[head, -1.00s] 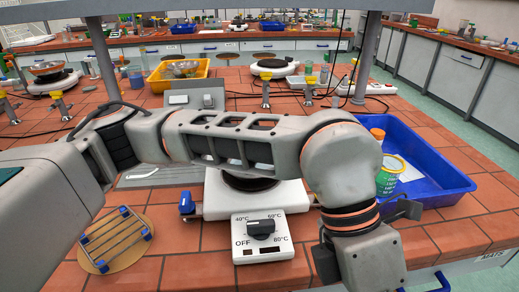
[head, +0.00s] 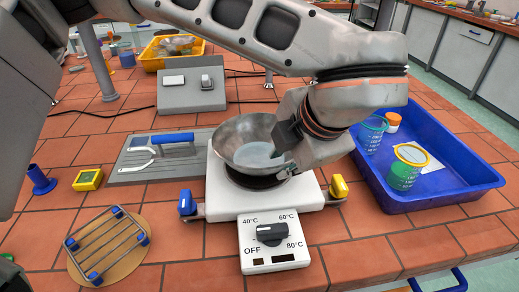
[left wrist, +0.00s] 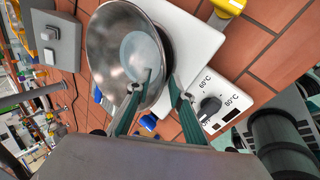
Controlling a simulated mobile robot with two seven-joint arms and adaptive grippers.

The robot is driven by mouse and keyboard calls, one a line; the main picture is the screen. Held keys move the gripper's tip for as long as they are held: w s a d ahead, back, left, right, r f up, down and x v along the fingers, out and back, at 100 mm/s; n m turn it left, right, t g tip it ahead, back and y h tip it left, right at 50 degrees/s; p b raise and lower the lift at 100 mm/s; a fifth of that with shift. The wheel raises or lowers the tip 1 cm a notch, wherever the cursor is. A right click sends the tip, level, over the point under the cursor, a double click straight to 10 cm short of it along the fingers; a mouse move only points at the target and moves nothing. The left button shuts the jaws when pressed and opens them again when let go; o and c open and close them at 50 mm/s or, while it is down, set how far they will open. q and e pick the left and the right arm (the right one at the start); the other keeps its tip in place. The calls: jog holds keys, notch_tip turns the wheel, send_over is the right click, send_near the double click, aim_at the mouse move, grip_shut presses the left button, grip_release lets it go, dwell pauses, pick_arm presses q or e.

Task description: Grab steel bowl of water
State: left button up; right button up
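The steel bowl (head: 240,135) holds pale water and sits on the white hotplate (head: 222,201), over its dark round plate. The bowl's far side stands a little higher in the head view. My left gripper (head: 288,150) reaches down at the bowl's right rim. In the left wrist view the left gripper (left wrist: 160,80) has one finger inside the bowl (left wrist: 105,50) and one outside, with the rim between them. The fingers stand apart, and I see no clear grip on the rim. My right gripper is not in view.
A grey plate with a blue-handled tool (head: 172,139) lies behind left.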

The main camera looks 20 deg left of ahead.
aim_at(269, 174)
pick_arm(q)
jog(key=x, duration=0.5)
jog(key=shift+a, duration=0.1)
grip_shut()
jog(key=shift+r, duration=0.1)
